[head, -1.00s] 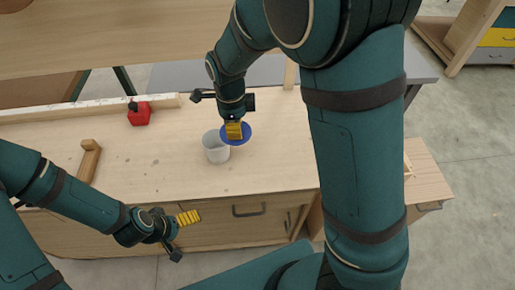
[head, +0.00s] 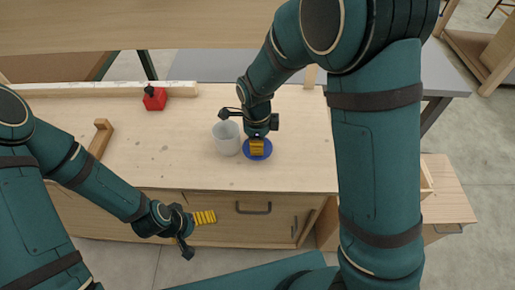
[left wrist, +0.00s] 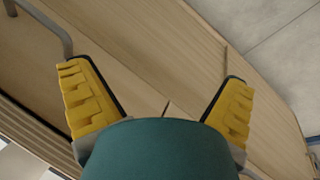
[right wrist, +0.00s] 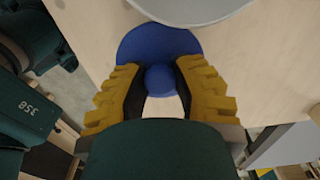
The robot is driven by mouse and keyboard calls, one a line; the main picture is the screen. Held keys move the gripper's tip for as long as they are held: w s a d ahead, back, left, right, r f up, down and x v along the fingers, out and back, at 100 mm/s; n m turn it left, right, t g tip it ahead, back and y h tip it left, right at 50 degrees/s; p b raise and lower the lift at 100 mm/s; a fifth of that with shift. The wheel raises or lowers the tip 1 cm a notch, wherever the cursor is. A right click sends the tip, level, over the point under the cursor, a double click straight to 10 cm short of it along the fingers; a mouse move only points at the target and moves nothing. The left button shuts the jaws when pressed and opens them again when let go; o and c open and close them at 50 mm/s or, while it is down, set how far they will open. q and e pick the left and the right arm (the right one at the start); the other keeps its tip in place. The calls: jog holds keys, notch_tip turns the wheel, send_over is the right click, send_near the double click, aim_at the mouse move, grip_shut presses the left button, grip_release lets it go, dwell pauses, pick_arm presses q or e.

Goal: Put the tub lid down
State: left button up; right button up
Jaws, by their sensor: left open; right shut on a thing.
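The blue tub lid (head: 258,156) is a round disc with a knob. In the right wrist view the lid (right wrist: 150,45) shows with its knob between the yellow fingers. My right gripper (head: 257,147) is shut on the knob. The lid is at the right of the white tub (head: 226,138), low over the bench or touching it; I cannot tell which. The tub stands upright with its top open, and its rim (right wrist: 190,8) shows in the right wrist view. My left gripper (head: 204,217) is open and empty in front of the drawers. Its spread fingers (left wrist: 155,105) show in the left wrist view.
The wooden workbench (head: 170,165) has clear room right of the lid and left of the tub. A red container (head: 154,98) stands at the back left. A wooden block piece (head: 100,138) lies on the left. Drawers with a handle (head: 253,208) are below the front edge.

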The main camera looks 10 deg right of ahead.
notch_tip(320, 180, down, 3)
jog(key=shift+b, duration=0.3)
jog(key=shift+r, duration=0.1)
jog(key=shift+f, duration=0.45)
jog(key=o, duration=0.9)
notch_tip(320, 180, up, 13)
jog(key=p, duration=0.3)
jog(key=shift+a, duration=0.15)
